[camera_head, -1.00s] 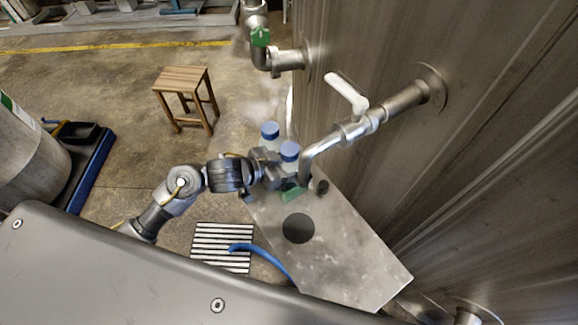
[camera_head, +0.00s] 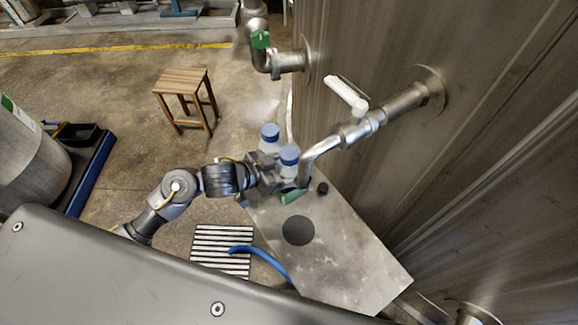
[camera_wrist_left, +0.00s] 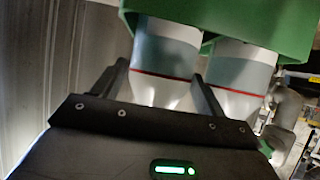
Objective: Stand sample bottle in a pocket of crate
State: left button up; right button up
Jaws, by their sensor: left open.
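Two white sample bottles with blue caps stand close together at the far end of the steel table in the head view: one farther back (camera_head: 270,133) and one nearer (camera_head: 289,155). A green crate (camera_head: 290,198) shows beside their lower parts, mostly hidden by my left gripper (camera_head: 280,182). In the left wrist view the green crate (camera_wrist_left: 285,25) crosses the top, with both bottles reaching into it. My left gripper (camera_wrist_left: 160,85) is open, its fingers either side of one bottle (camera_wrist_left: 163,62); the other bottle (camera_wrist_left: 240,75) is just outside the right finger. My right gripper is out of view.
A bent steel pipe with a white lever (camera_head: 347,95) hangs close over the crate. The wall (camera_head: 440,120) bounds the right.

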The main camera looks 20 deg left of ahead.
pick_arm(q)
jog(key=v, duration=1)
jog(key=shift+s+a+r+p, duration=0.15)
jog(key=shift+s+a+p, duration=0.1)
jog(key=shift+p, duration=0.2)
jog(key=shift+d, duration=0.1)
